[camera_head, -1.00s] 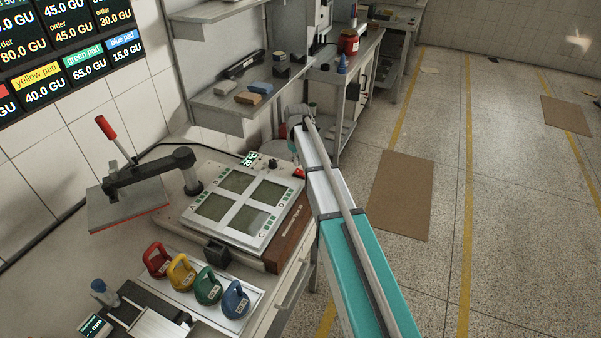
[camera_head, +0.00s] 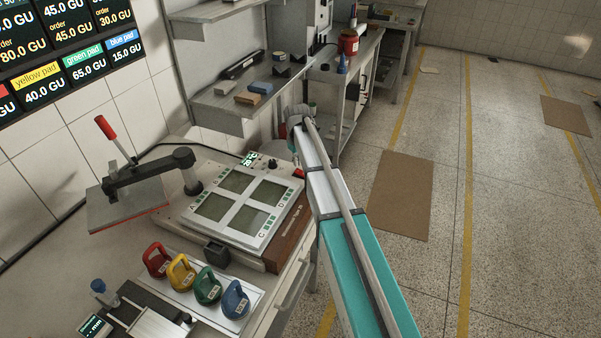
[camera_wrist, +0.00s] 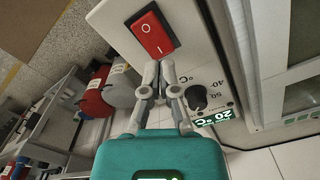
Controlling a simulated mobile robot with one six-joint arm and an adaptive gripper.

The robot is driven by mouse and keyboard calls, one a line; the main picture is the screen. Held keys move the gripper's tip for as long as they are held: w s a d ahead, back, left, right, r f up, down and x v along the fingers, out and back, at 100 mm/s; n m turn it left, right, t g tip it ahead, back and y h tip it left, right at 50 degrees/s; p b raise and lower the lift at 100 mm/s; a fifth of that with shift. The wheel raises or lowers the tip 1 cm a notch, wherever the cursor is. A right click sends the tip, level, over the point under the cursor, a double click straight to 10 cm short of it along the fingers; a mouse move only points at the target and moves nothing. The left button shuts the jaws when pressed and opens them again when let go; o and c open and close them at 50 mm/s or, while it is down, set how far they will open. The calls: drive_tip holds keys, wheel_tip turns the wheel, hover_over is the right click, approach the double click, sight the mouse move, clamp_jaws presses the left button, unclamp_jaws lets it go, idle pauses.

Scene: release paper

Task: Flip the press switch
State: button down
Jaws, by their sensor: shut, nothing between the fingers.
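The press switch (camera_wrist: 153,29) is a red rocker marked with a line and a circle, set in the light panel of the press in the wrist view. In the head view only a small red bit of the switch (camera_head: 299,173) shows beside my arm. My gripper (camera_wrist: 160,64) is shut and empty, its fingertips at or very close to the switch's lower edge. I cannot tell whether they touch it. The press (camera_head: 174,223) stands on the bench with its lid swung aside to the left. Its display (camera_wrist: 218,116) reads 20 °C.
A black knob (camera_wrist: 196,97) sits on the panel beside the fingers. Red, yellow, green and blue handled pads (camera_head: 208,286) stand in front of the press. A shelf (camera_head: 222,106) with blocks is behind it. Open floor lies to the right.

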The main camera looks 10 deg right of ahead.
sight(297, 171)
drive_tip(key=shift+f+b, duration=1.4)
drive_tip(key=shift+f, duration=0.05)
idle(1.2)
drive_tip(key=shift+r, duration=0.15)
drive_tip(key=shift+r+p, duration=3.4)
drive_tip(key=shift+p, duration=0.15)
drive_tip(key=s+m, duration=0.4)
drive_tip(key=s, duration=2.5)
drive_tip(key=shift+m, duration=0.4)
